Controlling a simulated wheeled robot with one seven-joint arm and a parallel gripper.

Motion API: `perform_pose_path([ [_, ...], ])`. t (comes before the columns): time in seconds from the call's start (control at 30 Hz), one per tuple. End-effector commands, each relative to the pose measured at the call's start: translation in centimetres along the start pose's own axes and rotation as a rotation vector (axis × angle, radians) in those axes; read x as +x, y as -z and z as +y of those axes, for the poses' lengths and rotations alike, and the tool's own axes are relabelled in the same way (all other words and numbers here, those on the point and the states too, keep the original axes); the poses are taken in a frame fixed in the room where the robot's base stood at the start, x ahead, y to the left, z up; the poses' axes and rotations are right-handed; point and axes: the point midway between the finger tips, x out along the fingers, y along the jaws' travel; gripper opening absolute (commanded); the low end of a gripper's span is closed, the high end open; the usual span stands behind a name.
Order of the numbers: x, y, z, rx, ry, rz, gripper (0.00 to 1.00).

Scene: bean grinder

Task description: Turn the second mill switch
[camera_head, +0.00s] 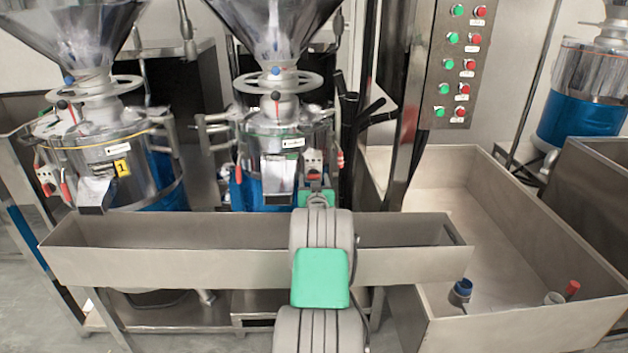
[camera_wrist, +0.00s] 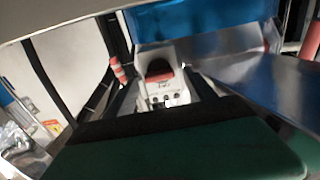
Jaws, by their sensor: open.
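The second mill (camera_head: 287,135) stands in the middle of the head view, with a funnel on top and a blue lower body. Its switch box (camera_head: 314,160) is a small pale unit with red on its right front side. In the wrist view the switch box (camera_wrist: 167,90) shows a dark recess, a red part and small dark dots below. My gripper (camera_wrist: 164,84) is open, its two dark fingers on either side of the box in that view. I cannot tell whether they touch it. In the head view my arm largely hides the fingers below the switch.
A long metal trough (camera_head: 160,250) lies below the mills, under my arm. The first mill (camera_head: 110,155), marked 1, is at left. A button panel (camera_head: 455,70) stands right of the second mill. A large metal bin (camera_head: 480,190) holds a few small items at its front.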

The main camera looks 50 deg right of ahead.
Motion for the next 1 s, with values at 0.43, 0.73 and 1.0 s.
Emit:
perform_pose_path([
  [0.43, 1.01, 0.0, 0.05, 0.0, -0.001, 0.0, 0.56],
  [0.73, 0.99, 0.0, 0.04, 0.0, -0.001, 0.0, 0.32],
  [1.0, 0.99, -0.01, 0.04, -0.001, -0.001, -0.001, 0.1],
])
